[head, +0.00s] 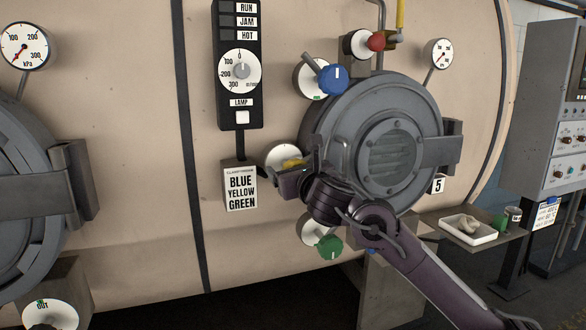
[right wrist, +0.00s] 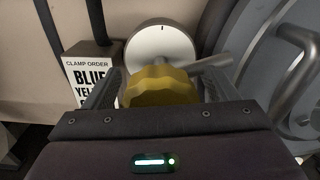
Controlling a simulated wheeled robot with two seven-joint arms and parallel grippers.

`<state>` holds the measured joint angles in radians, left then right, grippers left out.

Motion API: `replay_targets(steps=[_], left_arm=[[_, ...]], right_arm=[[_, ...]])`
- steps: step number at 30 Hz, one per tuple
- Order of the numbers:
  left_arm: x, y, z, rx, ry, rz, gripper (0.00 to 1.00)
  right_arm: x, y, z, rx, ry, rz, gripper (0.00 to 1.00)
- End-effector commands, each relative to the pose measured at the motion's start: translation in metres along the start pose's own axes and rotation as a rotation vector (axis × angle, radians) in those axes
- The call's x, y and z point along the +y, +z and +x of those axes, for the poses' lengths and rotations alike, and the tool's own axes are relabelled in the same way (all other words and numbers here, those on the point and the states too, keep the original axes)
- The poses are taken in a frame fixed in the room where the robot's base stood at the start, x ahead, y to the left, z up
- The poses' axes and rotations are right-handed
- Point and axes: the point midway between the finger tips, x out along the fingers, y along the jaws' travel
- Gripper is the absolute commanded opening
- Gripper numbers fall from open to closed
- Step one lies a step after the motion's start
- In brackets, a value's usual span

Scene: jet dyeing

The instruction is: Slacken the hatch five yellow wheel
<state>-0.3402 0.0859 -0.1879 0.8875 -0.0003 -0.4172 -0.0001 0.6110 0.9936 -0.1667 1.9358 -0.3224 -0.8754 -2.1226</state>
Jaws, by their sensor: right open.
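The yellow wheel (head: 292,163) sits in front of a round white dial (head: 281,153) on the left side of hatch five (head: 390,155). In the right wrist view the yellow wheel (right wrist: 158,86) shows between the two fingers, with its white dial (right wrist: 160,45) behind and a grey rod to its right. My right gripper (head: 290,172) is open around the wheel, one finger on each side. Contact with the wheel cannot be told. The gripper body hides the wheel's lower part. My left gripper is out of view.
A blue wheel (head: 332,79) and a red knob (head: 376,41) are above, and a green wheel (head: 329,246) is below. The clamp order sign (head: 241,188) reads blue, yellow, green. A white tray (head: 466,231) stands on a shelf at right.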

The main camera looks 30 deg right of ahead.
Motion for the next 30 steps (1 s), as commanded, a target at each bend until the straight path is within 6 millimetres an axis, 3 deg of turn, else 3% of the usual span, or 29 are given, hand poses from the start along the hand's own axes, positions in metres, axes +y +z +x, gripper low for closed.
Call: replay_targets(steps=[2,12,23,30], left_arm=[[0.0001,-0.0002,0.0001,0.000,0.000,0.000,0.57],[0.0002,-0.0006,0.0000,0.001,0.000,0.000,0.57],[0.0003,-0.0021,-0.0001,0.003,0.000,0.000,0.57],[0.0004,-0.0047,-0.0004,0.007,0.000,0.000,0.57]], right_arm=[[-0.0001,-0.0001,-0.0001,0.000,0.000,0.000,0.77],[-0.0003,-0.0002,-0.0003,0.001,-0.001,0.000,0.35],[-0.0009,-0.0004,-0.0002,0.001,-0.001,0.068,0.35],[-0.0020,-0.0007,-0.0001,0.000,-0.001,0.236,0.35]])
